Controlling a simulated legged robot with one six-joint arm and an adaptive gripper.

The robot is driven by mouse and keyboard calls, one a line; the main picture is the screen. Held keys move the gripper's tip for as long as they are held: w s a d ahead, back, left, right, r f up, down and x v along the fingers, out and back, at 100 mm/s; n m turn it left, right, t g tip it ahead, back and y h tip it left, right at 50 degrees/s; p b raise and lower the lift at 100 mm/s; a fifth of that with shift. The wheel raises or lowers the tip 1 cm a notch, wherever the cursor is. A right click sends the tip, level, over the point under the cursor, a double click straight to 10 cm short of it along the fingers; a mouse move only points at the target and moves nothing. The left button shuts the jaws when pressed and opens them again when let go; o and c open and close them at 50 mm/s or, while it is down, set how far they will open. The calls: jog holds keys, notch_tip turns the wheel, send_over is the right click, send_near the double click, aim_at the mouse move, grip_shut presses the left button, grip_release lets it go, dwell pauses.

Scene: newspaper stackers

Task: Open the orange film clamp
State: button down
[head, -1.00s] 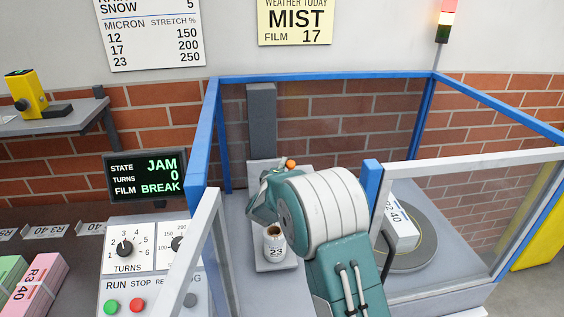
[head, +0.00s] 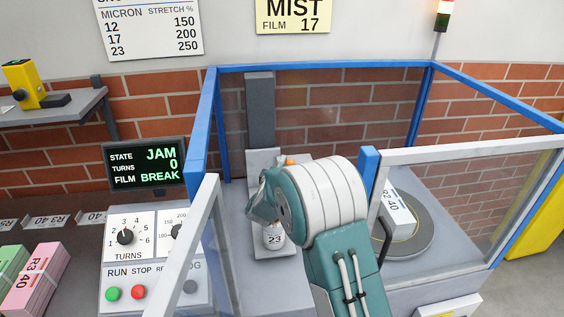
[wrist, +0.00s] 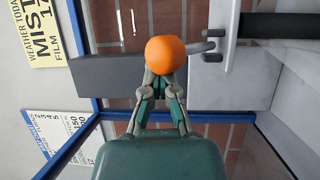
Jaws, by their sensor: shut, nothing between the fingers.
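The orange clamp knob (wrist: 166,55) is a round ball on a short grey lever in the wrist view. In the head view a small part of the orange knob (head: 290,160) shows behind my arm, by the pale plate at the foot of the grey post. My gripper (wrist: 164,76) points at the knob with its fingers drawn together, empty. The fingertips are right at the knob's near edge; I cannot tell whether they touch it. In the head view my arm hides the fingers and the rest of the clamp.
The grey post (head: 260,108) stands inside a blue-framed guard (head: 320,67). A bundle (head: 398,215) lies on the turntable (head: 425,236) at right. The display (head: 145,165) reads JAM, 0, BREAK.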

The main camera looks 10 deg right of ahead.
jog(key=shift+s+d+f, duration=0.1)
jog(key=shift+f, duration=0.05)
jog(key=v, duration=1.2)
jog(key=shift+a, duration=0.25)
